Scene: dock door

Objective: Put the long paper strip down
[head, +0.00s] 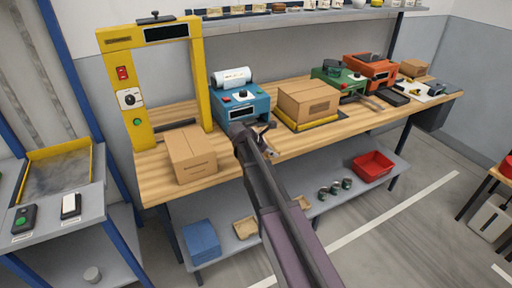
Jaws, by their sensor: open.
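My gripper (268,128) is open at the front edge of the wooden bench, just in front of the blue machine (242,106). A white paper roll (233,77) sits on top of the blue machine. I cannot make out a long paper strip as a separate thing. A small pale patch shows close to my gripper, but it is too small to tell what it is. My arm and gripper hide part of the bench edge there.
The wooden bench (160,160) bears a yellow frame (140,95), a carton (191,153), another carton (308,102) on a yellow-edged platform, and green (336,80) and orange (371,71) machines. A lower shelf holds a red bin (372,166) and several cans.

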